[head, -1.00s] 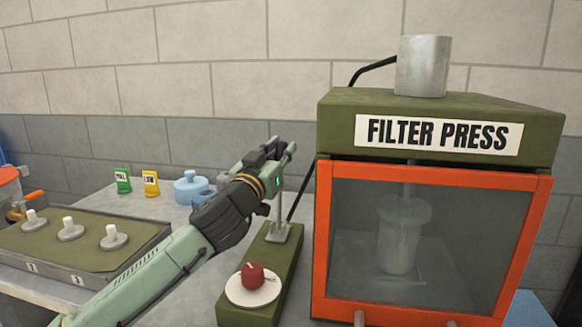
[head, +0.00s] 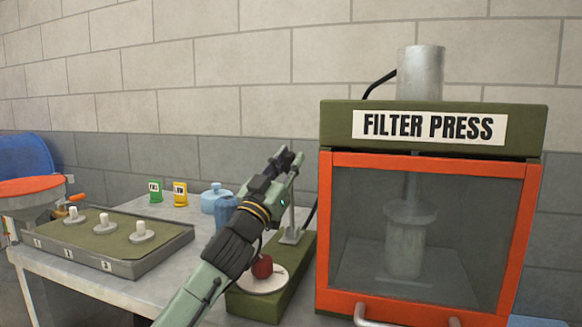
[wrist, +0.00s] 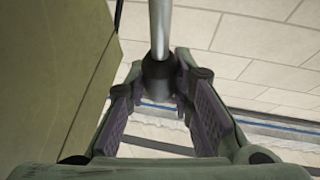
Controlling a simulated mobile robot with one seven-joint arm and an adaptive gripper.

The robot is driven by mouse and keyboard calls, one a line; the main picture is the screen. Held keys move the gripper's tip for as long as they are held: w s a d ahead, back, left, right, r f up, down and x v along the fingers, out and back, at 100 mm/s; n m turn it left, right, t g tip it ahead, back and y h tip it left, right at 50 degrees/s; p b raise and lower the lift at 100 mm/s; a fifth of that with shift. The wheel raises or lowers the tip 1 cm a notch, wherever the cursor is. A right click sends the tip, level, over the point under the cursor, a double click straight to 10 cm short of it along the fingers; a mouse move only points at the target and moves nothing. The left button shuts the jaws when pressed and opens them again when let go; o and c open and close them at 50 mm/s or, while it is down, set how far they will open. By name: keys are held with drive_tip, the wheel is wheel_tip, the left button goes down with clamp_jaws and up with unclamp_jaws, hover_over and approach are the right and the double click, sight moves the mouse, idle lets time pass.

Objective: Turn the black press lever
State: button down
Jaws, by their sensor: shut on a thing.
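The lever shows in the wrist view as a grey metal rod (wrist: 160,25) ending in a black knob (wrist: 157,72) between my finger pads. My gripper (head: 288,162) is shut on this black end; in the wrist view the two ridged pads (wrist: 160,92) stand on either side of it. In the head view my gripper is above a green base (head: 297,262) with a short grey post (head: 291,232), left of the filter press (head: 428,125). My wrist hides most of the lever there.
The press has an orange-framed clear door (head: 324,240) holding a cylinder (head: 406,240). A red ball (head: 262,266) sits on a white disc (head: 272,284) on the green base. A tray of white-topped pegs (head: 125,263) and blue containers (head: 214,197) stand left.

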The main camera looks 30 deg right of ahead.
idle(0.3)
drive_tip(key=c, duration=1.4)
unclamp_jaws()
drive_tip(key=shift+o, duration=0.2)
drive_tip(key=v, duration=0.7)
drive_tip(key=shift+a, duration=0.25)
drive_tip(key=shift+s+f, duration=0.1)
